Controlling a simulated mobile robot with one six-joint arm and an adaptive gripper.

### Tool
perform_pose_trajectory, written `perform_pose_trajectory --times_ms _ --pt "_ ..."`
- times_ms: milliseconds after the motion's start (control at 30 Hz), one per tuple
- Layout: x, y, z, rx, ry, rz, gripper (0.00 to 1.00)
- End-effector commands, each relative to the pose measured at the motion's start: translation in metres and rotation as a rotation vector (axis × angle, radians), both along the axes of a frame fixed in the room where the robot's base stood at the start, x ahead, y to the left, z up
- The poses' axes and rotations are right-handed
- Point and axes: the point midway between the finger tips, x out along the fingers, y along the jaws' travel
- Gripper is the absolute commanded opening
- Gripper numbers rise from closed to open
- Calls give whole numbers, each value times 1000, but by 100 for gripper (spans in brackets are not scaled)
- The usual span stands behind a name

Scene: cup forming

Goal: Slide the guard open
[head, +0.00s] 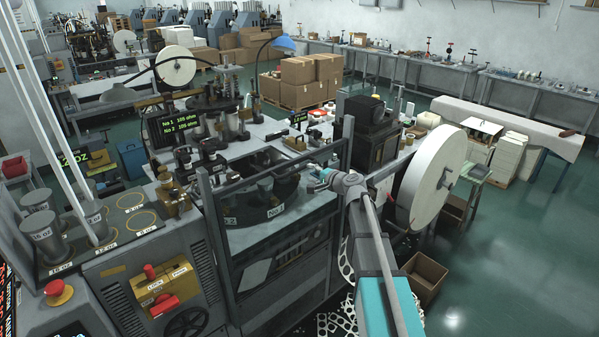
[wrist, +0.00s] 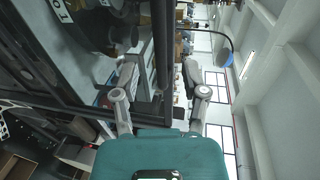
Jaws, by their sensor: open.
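The guard (head: 214,232) is a dark upright frame with posts and cross bars. It stands across the front of the forming machine, and the round turret (head: 262,212) with white labels shows through it. My gripper (head: 316,174) is at the upper right part of the guard, with my arm reaching in from the lower right. In the wrist view my gripper (wrist: 160,70) is open, with its two fingers apart. A dark bar of the guard (wrist: 162,45) runs between the fingers in that view. I cannot tell whether either finger touches it.
A yellow panel with red handles (head: 160,291) and a red stop button (head: 58,291) are at the lower left. A large white paper roll (head: 430,178) stands right of my arm, with an open cardboard box (head: 426,275) below it. Green floor is clear at far right.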

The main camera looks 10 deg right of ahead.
Motion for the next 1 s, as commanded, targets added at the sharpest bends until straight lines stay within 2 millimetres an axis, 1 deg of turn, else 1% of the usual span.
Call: perform_pose_trajectory --times_ms 33,100,300,400,633,933,967,1000 --pt "10 4 -3 0 0 1 57" --pt "19 10 -6 -1 0 1 57" --pt "42 24 -11 -2 -1 0 57" --pt "50 29 -13 -1 0 0 57" --pt "59 36 -14 0 0 0 57" --pt "59 36 -14 0 0 -1 57" --pt "59 36 -14 0 0 -1 55" --pt "59 36 -14 0 0 -1 47"
